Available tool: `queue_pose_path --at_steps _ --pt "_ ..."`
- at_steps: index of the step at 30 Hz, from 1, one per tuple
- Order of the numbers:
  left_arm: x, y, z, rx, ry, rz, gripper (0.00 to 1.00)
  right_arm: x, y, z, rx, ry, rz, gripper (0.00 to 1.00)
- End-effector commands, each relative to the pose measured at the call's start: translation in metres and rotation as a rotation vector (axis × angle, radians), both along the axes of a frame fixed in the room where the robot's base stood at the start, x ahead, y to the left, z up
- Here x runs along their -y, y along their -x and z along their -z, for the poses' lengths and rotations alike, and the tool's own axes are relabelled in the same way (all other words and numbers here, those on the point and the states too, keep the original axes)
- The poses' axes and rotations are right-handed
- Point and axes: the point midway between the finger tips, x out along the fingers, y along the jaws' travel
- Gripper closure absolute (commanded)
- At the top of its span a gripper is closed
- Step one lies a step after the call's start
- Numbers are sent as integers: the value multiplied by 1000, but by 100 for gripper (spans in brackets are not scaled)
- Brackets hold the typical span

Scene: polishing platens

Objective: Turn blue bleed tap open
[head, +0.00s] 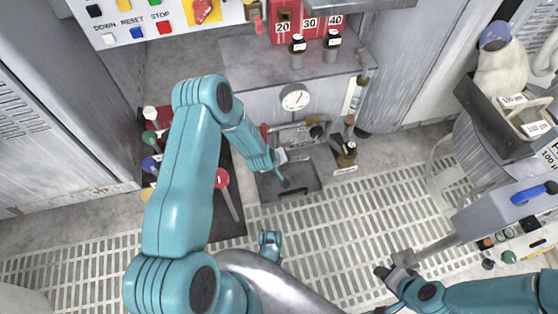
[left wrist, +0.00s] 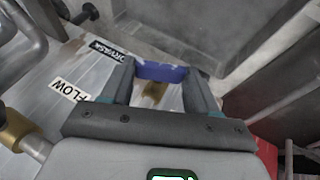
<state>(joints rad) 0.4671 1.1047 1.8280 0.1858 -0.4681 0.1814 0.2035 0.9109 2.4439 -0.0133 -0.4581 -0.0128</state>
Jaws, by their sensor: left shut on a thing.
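The blue tap (left wrist: 162,72) shows in the left wrist view as a short blue bar between my left gripper's (left wrist: 160,84) two grey fingers, which are shut on it. It lies across the far end of a pale panel (left wrist: 85,65) with labels, one reading FLOW. In the head view my left gripper (head: 283,168) reaches down beside the pipework under the round gauge (head: 295,97); the tap cannot be made out there. My right gripper (head: 397,268) is low at the right, by the end of a grey bar; whether it is open or shut is unclear.
Coloured ball-ended levers, including a red one (head: 222,178), stand left of my left gripper. A grey box with a blue handle (head: 528,195) is at the right. The floor grating (head: 335,235) is mostly clear.

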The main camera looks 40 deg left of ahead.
Motion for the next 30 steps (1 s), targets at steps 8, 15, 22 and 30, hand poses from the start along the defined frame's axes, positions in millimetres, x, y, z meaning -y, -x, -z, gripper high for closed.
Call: queue_pose_path --at_steps 8,15,22,30 --pt "-5 3 2 116 93 -4 71 0 0 0 0 0 0 57" --pt "-8 5 5 261 218 -7 71 0 0 0 0 0 0 57" --pt "-8 6 6 360 303 -6 71 0 0 0 0 0 0 57" --pt "-7 6 5 370 312 -4 71 0 0 0 -1 0 0 57"
